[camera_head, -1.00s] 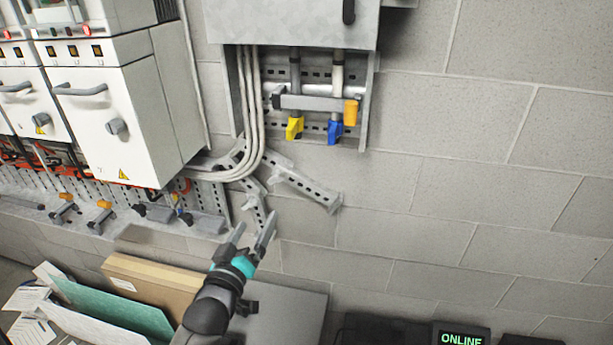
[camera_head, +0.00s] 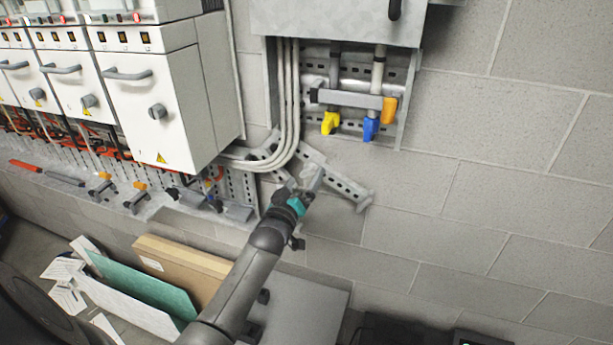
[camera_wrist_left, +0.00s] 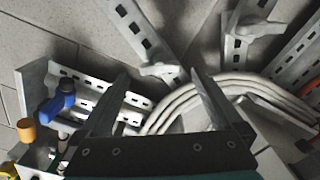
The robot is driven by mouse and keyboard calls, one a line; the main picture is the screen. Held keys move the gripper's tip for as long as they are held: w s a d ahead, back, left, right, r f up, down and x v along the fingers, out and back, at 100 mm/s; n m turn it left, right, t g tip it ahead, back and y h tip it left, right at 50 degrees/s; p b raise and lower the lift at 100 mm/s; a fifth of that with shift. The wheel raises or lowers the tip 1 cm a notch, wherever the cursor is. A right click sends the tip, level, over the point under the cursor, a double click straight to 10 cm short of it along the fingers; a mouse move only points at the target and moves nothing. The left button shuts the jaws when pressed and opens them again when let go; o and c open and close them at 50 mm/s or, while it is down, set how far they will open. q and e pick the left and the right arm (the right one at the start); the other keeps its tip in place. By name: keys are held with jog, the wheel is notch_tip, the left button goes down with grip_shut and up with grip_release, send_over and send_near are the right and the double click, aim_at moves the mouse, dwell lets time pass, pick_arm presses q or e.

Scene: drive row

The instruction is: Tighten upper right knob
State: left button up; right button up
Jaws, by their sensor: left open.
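Two grey perforated struts meet on the wall below the cable bundle; one (camera_head: 347,187) slopes down to the right. In the left wrist view, a grey lobed knob (camera_wrist_left: 160,71) sits on a strut, and a second grey knob (camera_wrist_left: 256,27) sits on another strut to its right. My left gripper (camera_head: 309,180) is at the struts and hides part of them in the head view. In the left wrist view its fingers (camera_wrist_left: 160,77) are open, with the first knob showing between the tips. Contact cannot be told. My right gripper is out of view.
A wall frame above has a clamp bar (camera_head: 350,98) with orange (camera_head: 389,110), blue (camera_head: 371,129) and yellow (camera_head: 330,123) handles. Grey cables (camera_head: 288,105) curve beside it. White cabinets (camera_head: 160,105) stand left. Cardboard and panels (camera_head: 185,267) lean below. The wall at right is clear.

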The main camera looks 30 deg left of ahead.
pick_arm(q)
jog(key=shift+x, duration=1.15)
jog(key=c, duration=1.4)
